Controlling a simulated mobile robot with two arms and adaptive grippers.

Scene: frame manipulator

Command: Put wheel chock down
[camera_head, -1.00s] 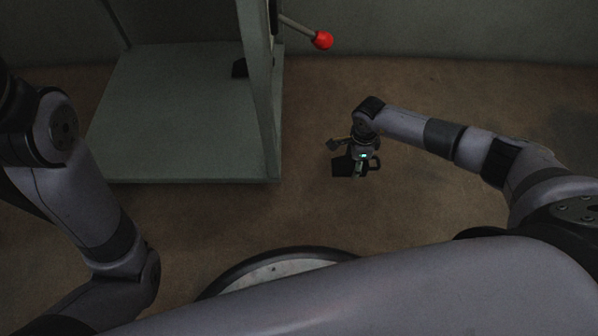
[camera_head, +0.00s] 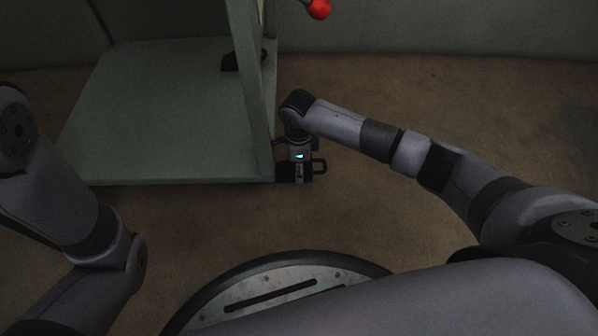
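A dark wheel chock (camera_head: 285,173) shows in the head view, low beside the front right corner of the green-grey frame's base plate. My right gripper (camera_head: 299,176) points down at it and appears shut on it; the fingers are small and partly hidden. A dark loop (camera_head: 320,167) sticks out on the right side of the gripper. I cannot tell whether the chock touches the floor or the frame. My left gripper is not in view; only the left arm's links show at the left.
The frame's base plate (camera_head: 150,120) fills the upper left, with an upright post (camera_head: 250,80) close to my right gripper. A black wedge-like piece (camera_head: 240,62) sits behind the post. A red ball knob (camera_head: 319,9) is above. The brown floor (camera_head: 460,130) at right is clear.

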